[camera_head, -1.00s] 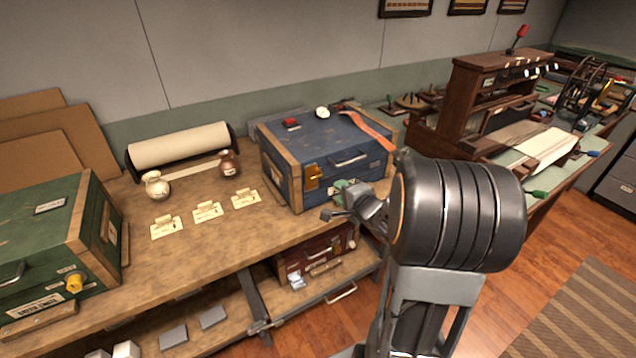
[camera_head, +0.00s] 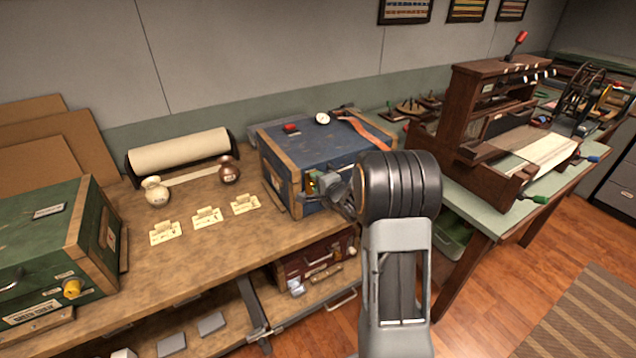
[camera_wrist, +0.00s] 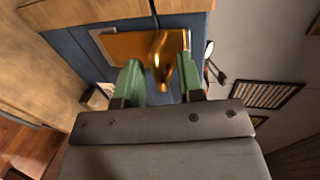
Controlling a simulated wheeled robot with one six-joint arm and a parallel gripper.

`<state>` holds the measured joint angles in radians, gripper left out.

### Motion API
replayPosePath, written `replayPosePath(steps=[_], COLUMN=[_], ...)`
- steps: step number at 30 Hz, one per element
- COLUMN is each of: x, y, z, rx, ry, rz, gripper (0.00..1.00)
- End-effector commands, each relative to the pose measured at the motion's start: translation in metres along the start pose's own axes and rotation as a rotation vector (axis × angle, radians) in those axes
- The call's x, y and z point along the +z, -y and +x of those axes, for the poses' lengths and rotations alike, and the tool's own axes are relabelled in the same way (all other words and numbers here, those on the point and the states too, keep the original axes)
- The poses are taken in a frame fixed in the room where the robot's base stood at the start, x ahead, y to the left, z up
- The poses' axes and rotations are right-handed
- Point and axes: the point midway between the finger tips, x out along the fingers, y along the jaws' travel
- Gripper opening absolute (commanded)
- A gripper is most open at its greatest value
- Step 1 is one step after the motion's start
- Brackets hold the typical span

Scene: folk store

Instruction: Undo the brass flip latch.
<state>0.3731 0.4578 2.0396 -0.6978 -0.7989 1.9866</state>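The brass flip latch (camera_wrist: 138,47) is on the front of the blue wood-edged trunk (camera_head: 310,147). In the wrist view its plate lies across the trunk face, and its lever (camera_wrist: 160,62) sticks out towards my camera. My gripper (camera_wrist: 160,80) is open, with one green fingertip on each side of the lever. Gaps show between the lever and both fingertips, so I see no grip on it. In the head view my wrist and gripper cover most of the latch. The trunk lid is down.
A red tag and a small round dial lie on the trunk lid beside an orange strap (camera_head: 367,132). Paper cards (camera_head: 207,216) and two small jars stand left of the trunk. A green case (camera_head: 50,245) is far left, a wooden loom (camera_head: 480,120) right.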

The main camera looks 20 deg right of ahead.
Motion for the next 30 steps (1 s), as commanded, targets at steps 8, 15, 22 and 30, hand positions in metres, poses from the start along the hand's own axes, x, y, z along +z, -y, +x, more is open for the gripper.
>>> replayPosePath(steps=[8, 15, 22, 30], x=[0.0003, 0.0002, 0.0002, 0.0002], y=[-0.0005, -0.0004, -0.0015, -0.0035], z=[0.0033, 0.0031, 0.0029, 0.0027], rx=[0.001, 0.001, 0.003, 0.008], ry=[0.000, 0.000, 0.000, -0.001], rz=[0.000, 0.000, 0.001, 0.003], gripper=[0.35, 0.20, 0.00, 0.00])
